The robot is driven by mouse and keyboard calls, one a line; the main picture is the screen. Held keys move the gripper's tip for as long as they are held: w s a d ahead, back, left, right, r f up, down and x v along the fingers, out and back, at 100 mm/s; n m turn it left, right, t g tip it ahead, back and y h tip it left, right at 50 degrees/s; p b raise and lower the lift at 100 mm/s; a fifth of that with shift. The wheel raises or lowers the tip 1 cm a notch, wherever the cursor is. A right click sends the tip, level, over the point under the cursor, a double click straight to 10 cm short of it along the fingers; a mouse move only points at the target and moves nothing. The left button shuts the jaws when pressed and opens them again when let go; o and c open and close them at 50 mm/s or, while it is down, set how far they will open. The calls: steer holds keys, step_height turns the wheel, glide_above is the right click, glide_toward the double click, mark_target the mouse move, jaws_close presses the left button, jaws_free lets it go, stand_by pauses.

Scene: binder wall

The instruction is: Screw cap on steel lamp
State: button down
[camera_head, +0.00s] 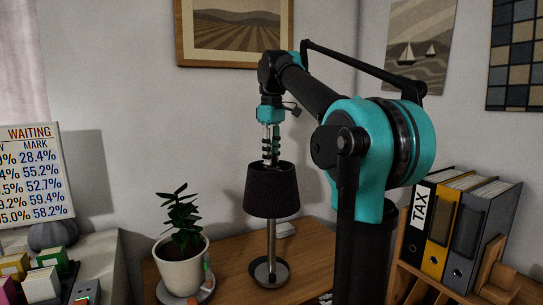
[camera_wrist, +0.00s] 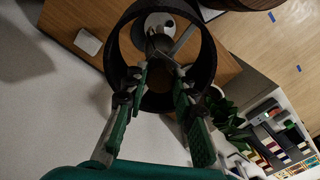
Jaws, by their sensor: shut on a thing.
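The steel lamp has a dark shade (camera_head: 271,192), a thin steel pole (camera_head: 271,238) and a round base (camera_head: 268,273) on the wooden desk. It stands upright. My gripper (camera_head: 271,160) points straight down over the shade, its fingertips at the open top. In the wrist view my gripper (camera_wrist: 157,57) reaches into the shade ring (camera_wrist: 112,62), with its fingertips close together around a small part, apparently the cap (camera_wrist: 157,46).
A potted plant (camera_head: 181,265) stands left of the lamp on the desk (camera_head: 235,252). A small white object (camera_head: 285,229) lies behind the lamp. Binders (camera_head: 447,228) stand in a wooden rack at the right. A white counter with small boxes (camera_head: 42,285) is at the left.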

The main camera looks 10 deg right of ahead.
steer(key=m, duration=0.4)
stand_by(0.4)
steer(key=shift+m, duration=2.1)
steer(key=shift+m, duration=2.2)
